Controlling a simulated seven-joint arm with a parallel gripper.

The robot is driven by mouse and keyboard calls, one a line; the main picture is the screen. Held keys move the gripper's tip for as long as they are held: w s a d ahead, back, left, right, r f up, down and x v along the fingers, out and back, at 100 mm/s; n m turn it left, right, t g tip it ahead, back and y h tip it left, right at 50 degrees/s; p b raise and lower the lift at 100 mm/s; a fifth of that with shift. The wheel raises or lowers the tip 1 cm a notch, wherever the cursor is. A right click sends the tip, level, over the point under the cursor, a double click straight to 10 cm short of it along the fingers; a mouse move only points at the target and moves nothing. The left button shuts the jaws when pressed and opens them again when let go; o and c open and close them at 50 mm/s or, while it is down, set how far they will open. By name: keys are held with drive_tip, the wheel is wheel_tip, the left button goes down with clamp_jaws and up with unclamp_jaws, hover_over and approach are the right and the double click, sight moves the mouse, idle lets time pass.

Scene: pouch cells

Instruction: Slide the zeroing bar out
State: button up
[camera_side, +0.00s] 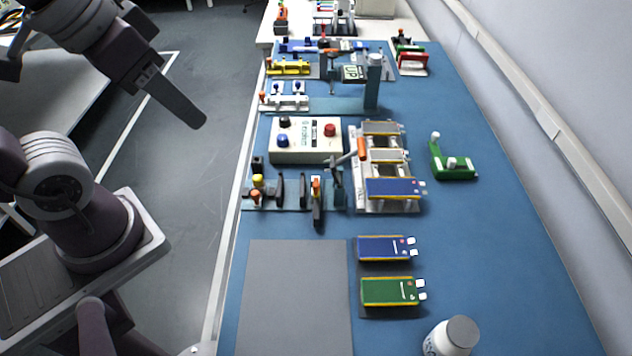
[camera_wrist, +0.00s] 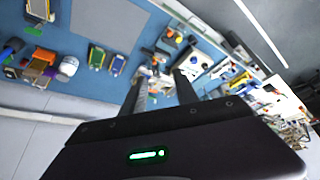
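I cannot single out the zeroing bar for certain. A gauge on a grey post (camera_side: 374,85) stands at the back of the blue bench, with a small display (camera_side: 355,73) beside it. A thin orange piece (camera_side: 346,50) lies near the display; I cannot tell whether it is the bar. My gripper (camera_side: 182,100) hangs over the floor left of the bench, well apart from the gauge. In the wrist view its two fingers (camera_wrist: 160,82) are spread with nothing between them.
A control box (camera_side: 305,140) with buttons stands mid-bench, beside a fixture holding pouch cells (camera_side: 392,188). Blue (camera_side: 386,247) and green (camera_side: 390,291) cells lie nearer, beside a bare grey mat (camera_side: 295,300). A white bottle (camera_side: 452,337) stands at the front. A green clamp (camera_side: 453,168) sits right.

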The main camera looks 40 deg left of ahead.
drive_tip(key=w+d+f+g, duration=0.1)
drive_tip(key=w+f+g, duration=0.1)
drive_tip(key=w, duration=0.7)
drive_tip(key=m+g, duration=0.1)
drive_tip(key=g, duration=0.2)
hover_over(317, 184)
wheel_tip(317, 184, down, 17)
drive_tip(key=shift+a+f, duration=0.1)
drive_tip(key=shift+f, duration=0.05)
wheel_tip(317, 184, down, 8)
drive_tip(key=shift+r, duration=0.2)
drive_tip(key=shift+c, duration=0.3)
clamp_jaws()
drive_tip(key=shift+r, duration=0.1)
